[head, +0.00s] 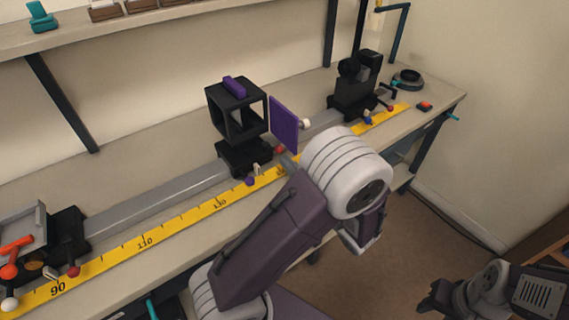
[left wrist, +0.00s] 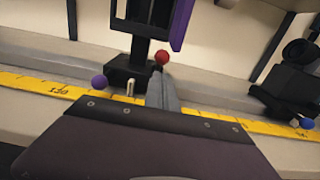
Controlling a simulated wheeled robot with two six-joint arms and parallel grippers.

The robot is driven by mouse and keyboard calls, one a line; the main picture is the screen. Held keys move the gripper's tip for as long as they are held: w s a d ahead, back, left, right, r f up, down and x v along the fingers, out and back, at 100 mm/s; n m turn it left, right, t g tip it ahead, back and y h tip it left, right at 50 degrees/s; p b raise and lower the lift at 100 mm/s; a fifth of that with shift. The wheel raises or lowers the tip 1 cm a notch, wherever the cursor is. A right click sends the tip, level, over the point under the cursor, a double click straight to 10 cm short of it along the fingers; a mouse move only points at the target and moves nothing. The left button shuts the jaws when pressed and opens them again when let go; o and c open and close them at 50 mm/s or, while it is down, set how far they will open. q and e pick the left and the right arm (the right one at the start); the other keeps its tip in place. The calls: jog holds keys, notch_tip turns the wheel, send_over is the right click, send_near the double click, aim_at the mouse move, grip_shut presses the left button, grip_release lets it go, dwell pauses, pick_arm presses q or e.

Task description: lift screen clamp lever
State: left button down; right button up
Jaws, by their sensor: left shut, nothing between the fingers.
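A black open frame holder (head: 237,110) with a purple tab on top stands on a carriage (head: 243,157) on the grey rail. A purple plate (head: 284,124) stands at its right side. The carriage has a red ball knob (head: 280,149) and a purple ball knob (head: 249,181) at its front. No label shows which is the screen clamp lever. My left gripper (head: 288,161) is shut and empty, its tips close beside the red knob. In the left wrist view the tips (left wrist: 160,72) lie just below the red knob (left wrist: 161,58); contact is unclear. My right gripper (head: 430,300) hangs low at right, off the table.
A yellow ruler (head: 190,215) runs along the front of the rail (head: 160,200). Another carriage with red and white knobs (head: 60,240) stands at left, and a black device (head: 355,88) at right. A dark ring (head: 408,79) lies behind it. Floor is clear at right.

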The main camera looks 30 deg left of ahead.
pick_arm(q)
jog(key=f+v, duration=0.1)
jog(key=v, duration=0.6)
jog(key=shift+p, duration=0.45)
